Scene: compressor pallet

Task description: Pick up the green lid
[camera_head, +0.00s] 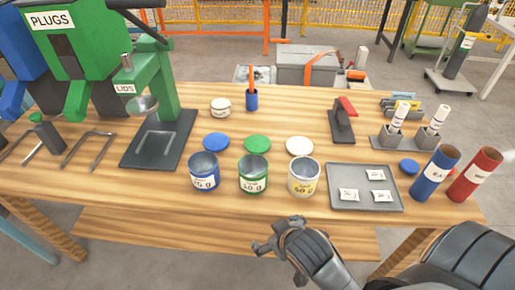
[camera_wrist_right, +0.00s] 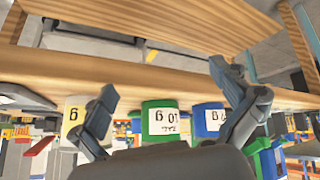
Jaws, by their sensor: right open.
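The green lid (camera_head: 257,144) lies flat on the wooden table, just behind the green can (camera_head: 253,175). A blue lid (camera_head: 216,142) lies to its left and a white lid (camera_head: 299,146) to its right. My right gripper (camera_head: 273,236) is open and empty at the table's front edge, in front of the cans and apart from the lid. The green lid cannot be made out there. My left gripper is not in view.
A blue can (camera_head: 204,172) and a yellow-labelled can (camera_head: 303,177) flank the green can. A grey tray (camera_head: 340,203) with labelled packets lies to the right. A green press with a dark base (camera_head: 138,157) stands left.

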